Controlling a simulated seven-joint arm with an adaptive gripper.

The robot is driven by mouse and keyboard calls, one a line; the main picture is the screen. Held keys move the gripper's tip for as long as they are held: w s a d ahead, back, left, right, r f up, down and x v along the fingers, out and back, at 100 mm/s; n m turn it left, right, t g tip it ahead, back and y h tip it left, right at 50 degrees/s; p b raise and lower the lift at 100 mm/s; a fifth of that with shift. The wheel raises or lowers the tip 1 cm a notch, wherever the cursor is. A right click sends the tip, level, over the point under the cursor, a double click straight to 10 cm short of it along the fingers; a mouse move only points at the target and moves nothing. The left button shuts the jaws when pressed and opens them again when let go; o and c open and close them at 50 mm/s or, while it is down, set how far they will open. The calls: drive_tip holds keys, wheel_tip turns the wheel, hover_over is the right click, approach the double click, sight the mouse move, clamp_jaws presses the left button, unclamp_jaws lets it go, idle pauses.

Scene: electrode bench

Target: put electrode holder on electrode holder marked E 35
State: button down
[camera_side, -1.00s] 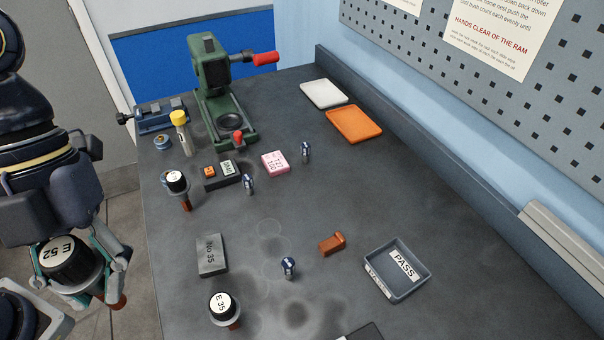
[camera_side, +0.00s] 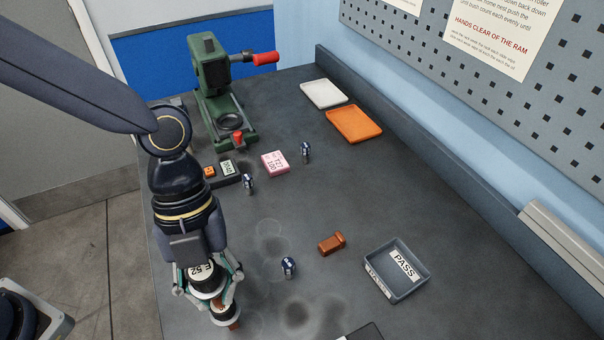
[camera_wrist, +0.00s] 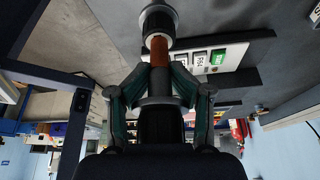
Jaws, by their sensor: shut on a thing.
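My gripper (camera_side: 208,288) is shut on the black electrode holder marked E 52 (camera_side: 203,270), which has a white label and a copper shank. It holds this above the left front of the bench. In the wrist view my gripper (camera_wrist: 160,88) has the copper shank (camera_wrist: 158,50) pointing at another dark round holder (camera_wrist: 158,18). That one stands where the electrode holder marked E 35 was seen. Whether the shank touches E 35 is unclear.
A green press (camera_side: 215,90), pink block (camera_side: 274,163) and orange tray (camera_side: 354,124) stand further back. The right of the bench is mostly clear.

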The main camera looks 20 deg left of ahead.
drive_tip(key=shift+f, duration=0.15)
drive_tip(key=shift+c, duration=2.4)
unclamp_jaws()
